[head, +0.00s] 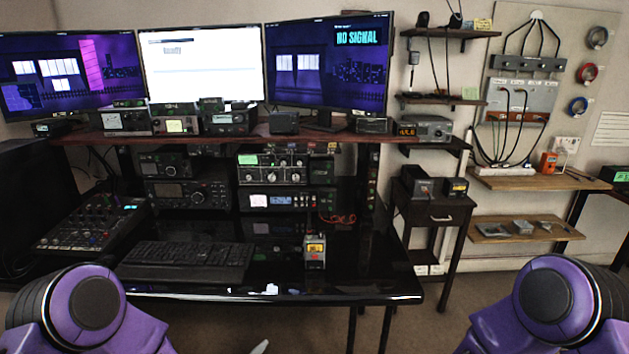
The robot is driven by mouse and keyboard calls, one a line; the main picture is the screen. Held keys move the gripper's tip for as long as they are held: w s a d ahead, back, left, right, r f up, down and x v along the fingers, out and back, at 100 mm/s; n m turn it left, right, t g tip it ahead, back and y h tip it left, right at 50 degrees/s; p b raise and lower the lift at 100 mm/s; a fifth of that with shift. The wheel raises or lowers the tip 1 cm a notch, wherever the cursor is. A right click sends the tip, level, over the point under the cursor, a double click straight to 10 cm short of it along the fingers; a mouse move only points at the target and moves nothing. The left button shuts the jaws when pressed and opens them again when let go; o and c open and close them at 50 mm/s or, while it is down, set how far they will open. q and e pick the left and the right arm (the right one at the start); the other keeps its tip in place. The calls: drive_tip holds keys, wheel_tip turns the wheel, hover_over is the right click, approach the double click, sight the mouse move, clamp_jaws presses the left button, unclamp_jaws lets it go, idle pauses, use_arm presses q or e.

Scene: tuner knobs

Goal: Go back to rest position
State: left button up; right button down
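My two purple arms show at the bottom corners of the head view, both low and in front of the desk. A small pale sliver at the bottom edge, left of centre, may be a tip of my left gripper (260,347); the rest is below the frame. My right gripper is out of view. A grey tuner unit (272,171) with several knobs and a green label sits on the rack under the desk shelf. Neither arm touches it.
The glossy black desk (375,275) carries a keyboard (187,261), a mixer (92,221) and a small meter (315,250). Radios and three monitors stand behind. A dark side table (438,215) and wall shelves (540,179) are at right. Floor shows between my arms.

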use_arm(q)
drive_tip(key=s+a+f+m+g+y, duration=0.35)
drive_tip(key=s+a+f+m, duration=0.35)
drive_tip(key=s+a+f, duration=0.35)
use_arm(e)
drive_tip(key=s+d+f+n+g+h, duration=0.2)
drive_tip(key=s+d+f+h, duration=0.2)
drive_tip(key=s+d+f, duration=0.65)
use_arm(q)
drive_tip(key=s+a+f+m+g+y, duration=0.1)
drive_tip(key=s+a+m, duration=0.4)
drive_tip(key=s, duration=0.5)
drive_tip(key=s+a+f+m+g+y, duration=0.2)
drive_tip(key=s+a+m+g, duration=0.3)
drive_tip(key=s, duration=0.5)
drive_tip(key=shift+s+a+m+y, duration=0.35)
drive_tip(key=shift+a+m+y, duration=0.05)
drive_tip(key=shift+m+y, duration=0.1)
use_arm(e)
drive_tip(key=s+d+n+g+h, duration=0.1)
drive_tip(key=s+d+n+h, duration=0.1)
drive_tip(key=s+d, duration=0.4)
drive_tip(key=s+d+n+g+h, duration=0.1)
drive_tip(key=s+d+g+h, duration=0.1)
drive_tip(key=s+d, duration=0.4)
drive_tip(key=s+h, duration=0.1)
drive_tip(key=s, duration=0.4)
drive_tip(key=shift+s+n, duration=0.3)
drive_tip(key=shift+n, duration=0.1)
